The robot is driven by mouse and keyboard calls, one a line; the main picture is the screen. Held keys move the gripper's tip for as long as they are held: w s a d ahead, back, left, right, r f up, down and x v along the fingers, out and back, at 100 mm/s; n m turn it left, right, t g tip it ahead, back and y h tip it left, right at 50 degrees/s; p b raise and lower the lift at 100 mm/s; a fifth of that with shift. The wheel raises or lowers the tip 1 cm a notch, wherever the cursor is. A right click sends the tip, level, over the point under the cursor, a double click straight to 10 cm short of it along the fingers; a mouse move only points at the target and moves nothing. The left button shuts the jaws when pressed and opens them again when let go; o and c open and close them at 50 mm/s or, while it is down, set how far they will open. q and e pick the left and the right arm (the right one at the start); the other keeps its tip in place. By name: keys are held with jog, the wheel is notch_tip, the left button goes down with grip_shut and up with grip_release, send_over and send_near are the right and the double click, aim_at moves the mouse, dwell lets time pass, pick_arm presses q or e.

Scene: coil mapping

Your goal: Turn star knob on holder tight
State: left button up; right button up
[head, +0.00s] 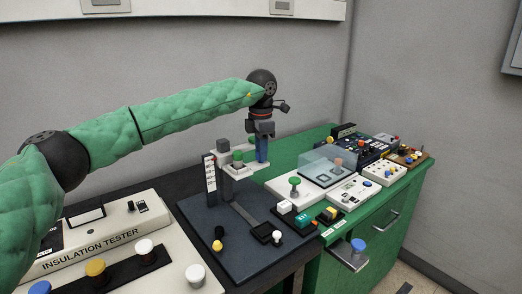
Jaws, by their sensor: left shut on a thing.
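The holder (240,172) is a light-coloured arm on a dark upright with a white scale strip, standing on a dark base plate. A green knob (238,155) sits on top of it. My left gripper (262,158) points down at the holder's right end, right of the green knob. It is shut at the star knob there, which the fingers hide almost wholly, so its shape and seating cannot be told. A narrow blue part shows at the fingers. My right gripper is not in view.
The insulation tester (110,236) with several coloured knobs stands at the front left. The dark base plate (215,232) carries small black, yellow and white parts. Several instruments, a clear cover (328,164) and a blue knob (358,245) crowd the green bench (385,212) at right.

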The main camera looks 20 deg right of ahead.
pick_arm(q)
jog(key=o, duration=1)
jog(key=shift+c, duration=0.2)
jog(key=shift+r, duration=0.5)
notch_tip(320, 180, up, 6)
jog(key=shift+f+b, duration=0.1)
jog(key=shift+b, duration=0.3)
jog(key=shift+r, duration=0.45)
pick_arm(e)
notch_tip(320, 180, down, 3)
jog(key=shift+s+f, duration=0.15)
